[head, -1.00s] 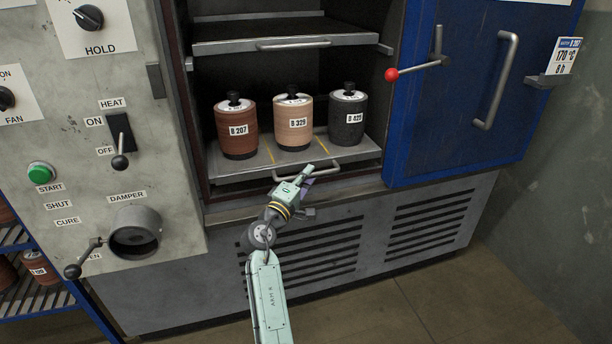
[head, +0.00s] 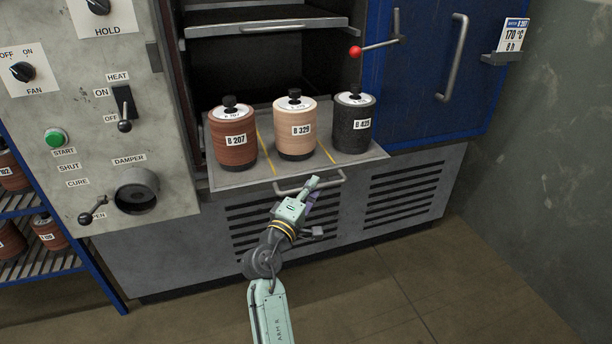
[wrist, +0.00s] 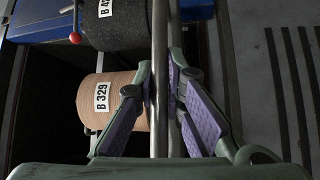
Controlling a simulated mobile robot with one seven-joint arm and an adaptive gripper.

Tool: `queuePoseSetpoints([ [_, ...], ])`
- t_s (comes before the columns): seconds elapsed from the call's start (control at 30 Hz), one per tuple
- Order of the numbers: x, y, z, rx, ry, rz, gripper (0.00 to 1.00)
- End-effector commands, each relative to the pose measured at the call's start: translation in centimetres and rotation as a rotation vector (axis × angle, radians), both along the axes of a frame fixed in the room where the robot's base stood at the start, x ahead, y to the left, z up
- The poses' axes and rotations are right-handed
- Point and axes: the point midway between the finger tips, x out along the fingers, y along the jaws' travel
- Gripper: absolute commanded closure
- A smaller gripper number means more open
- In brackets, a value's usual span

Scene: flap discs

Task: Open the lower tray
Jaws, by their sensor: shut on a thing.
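The lower tray (head: 232,178) is a grey metal shelf that sticks out of the oven opening toward me. It carries three disc stacks: brown B 207 (head: 235,140), tan B 329 (head: 295,130) and dark grey B 425 (head: 353,128). My gripper (head: 312,186) is at the tray's front bar handle (head: 290,190). In the wrist view the purple-padded fingers of my gripper (wrist: 163,95) are shut around the handle bar (wrist: 160,40). The tan stack (wrist: 105,103) and the dark stack (wrist: 115,27) show beside the bar.
The upper tray (head: 260,27) is inside the oven. The blue door (head: 425,80) with a red-knobbed lever (head: 355,52) stands open at right. A control panel (head: 150,100) is at left, with a blue rack (head: 50,240) of stacks beside it. The floor (head: 430,280) in front is clear.

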Motion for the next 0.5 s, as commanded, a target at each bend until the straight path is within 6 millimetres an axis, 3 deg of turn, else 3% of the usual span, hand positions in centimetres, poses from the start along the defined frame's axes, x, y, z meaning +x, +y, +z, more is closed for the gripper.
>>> queuePoseSetpoints([
  [0.2, -2.9, -0.9, 0.1, -0.002, 0.000, 0.001, 1.00],
  [0.5, -4.1, -1.3, 0.1, -0.003, -0.001, 0.002, 1.00],
])
